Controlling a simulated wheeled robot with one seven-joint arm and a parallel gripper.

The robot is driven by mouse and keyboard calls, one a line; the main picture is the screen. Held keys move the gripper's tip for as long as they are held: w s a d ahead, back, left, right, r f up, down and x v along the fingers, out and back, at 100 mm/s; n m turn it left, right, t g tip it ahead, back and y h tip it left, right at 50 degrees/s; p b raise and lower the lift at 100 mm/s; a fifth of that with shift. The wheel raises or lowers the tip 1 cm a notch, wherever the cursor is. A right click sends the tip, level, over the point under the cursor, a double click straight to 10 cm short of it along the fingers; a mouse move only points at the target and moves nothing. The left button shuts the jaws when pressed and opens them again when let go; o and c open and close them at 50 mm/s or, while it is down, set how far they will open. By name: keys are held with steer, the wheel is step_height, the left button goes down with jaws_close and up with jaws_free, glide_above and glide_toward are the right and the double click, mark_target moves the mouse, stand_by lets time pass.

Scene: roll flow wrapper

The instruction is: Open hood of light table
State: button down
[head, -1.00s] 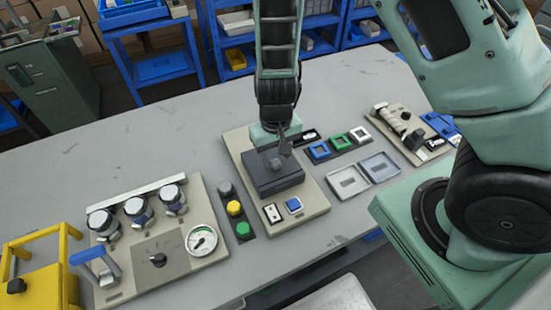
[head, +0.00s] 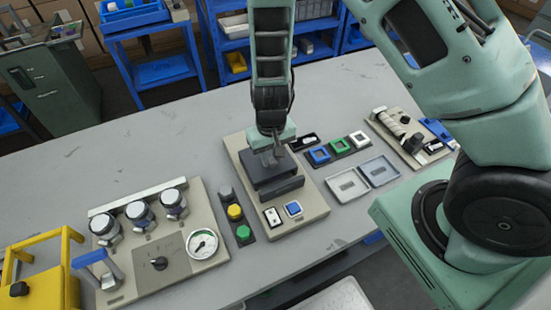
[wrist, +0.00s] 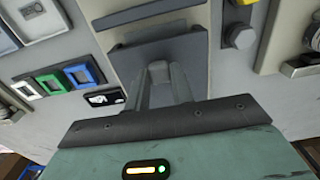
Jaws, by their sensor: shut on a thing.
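The light table is a beige base plate (head: 313,207) in the middle of the bench, carrying a dark grey unit with a hood (head: 264,174). In the head view the hood looks raised at an angle, with a dark front bar (head: 283,189) showing below it. My gripper (head: 270,158) is over the hood, its fingers pointing down. In the wrist view my gripper (wrist: 160,75) is shut on a small grey knob (wrist: 158,71) on the hood's grey panel (wrist: 190,52). The dark bar (wrist: 148,14) shows beyond it. The inside under the hood is hidden.
A white switch (head: 273,216) and a blue button (head: 293,209) sit on the same plate. Left are a column of round buttons (head: 235,212) and a gauge panel (head: 202,244). Right are square frames (head: 340,147) and shallow grey trays (head: 348,186).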

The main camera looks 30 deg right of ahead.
steer(key=w+p, duration=0.1)
steer(key=w, duration=0.9)
steer(key=shift+w, duration=0.2)
steer(key=c, duration=1.2)
jaws_free()
step_height(320, 180, up, 18)
steer(key=b, duration=0.3)
steer(key=shift+f, duration=0.25)
steer(key=shift+s, duration=0.1)
